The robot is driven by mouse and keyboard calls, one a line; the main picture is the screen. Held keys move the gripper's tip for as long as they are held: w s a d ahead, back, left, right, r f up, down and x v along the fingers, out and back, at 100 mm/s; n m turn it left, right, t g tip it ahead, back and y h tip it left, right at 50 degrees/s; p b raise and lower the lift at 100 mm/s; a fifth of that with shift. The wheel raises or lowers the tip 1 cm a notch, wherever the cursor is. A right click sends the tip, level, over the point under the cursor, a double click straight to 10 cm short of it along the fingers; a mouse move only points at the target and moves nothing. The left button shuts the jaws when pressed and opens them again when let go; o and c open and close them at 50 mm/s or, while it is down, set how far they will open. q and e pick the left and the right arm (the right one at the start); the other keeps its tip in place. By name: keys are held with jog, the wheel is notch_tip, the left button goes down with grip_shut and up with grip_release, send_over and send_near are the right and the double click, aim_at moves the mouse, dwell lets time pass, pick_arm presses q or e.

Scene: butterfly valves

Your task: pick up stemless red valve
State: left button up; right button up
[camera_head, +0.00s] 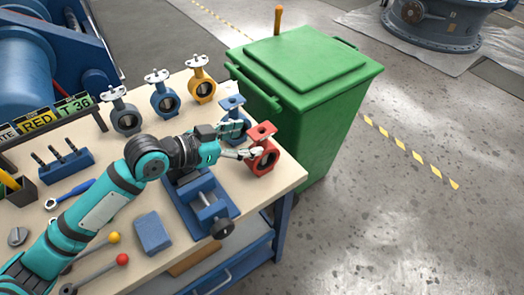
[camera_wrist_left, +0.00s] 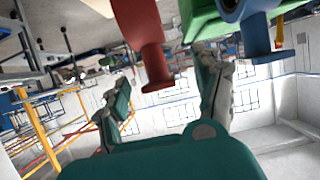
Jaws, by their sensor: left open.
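The red valve (camera_head: 264,160) stands upright near the right edge of the workbench, with a bare flat flange on top and no stem. My left gripper (camera_head: 246,142) is open at its upper left side, with one fingertip close to the red body; I cannot tell whether they touch. In the left wrist view, the red valve (camera_wrist_left: 140,32) hangs in at the top, its flange lying between my two spread fingers (camera_wrist_left: 165,92) in the picture. A blue stemless valve (camera_head: 234,104) stands just behind the gripper, and shows in the wrist view (camera_wrist_left: 254,30).
Grey (camera_head: 124,118), blue (camera_head: 165,100) and yellow (camera_head: 203,86) valves with stems stand along the back. A blue vise (camera_head: 205,205) sits in front of the gripper. A green bin (camera_head: 312,90) stands close beyond the workbench (camera_head: 120,215). Floor at right is clear.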

pick_arm(q)
jog(key=shift+w+d+f, duration=0.2)
jog(key=shift+d+f, duration=0.05)
jog(key=shift+d, duration=0.2)
jog(key=x, duration=0.4)
jog(key=shift+s+d+f+p, duration=0.1)
jog(key=shift+d+f+p, duration=0.2)
jog(key=shift+f, duration=0.15)
jog(key=shift+a, duration=0.1)
grip_shut()
pick_arm(e)
jog(key=shift+r, duration=0.3)
pick_arm(q)
jog(key=shift+r, duration=0.1)
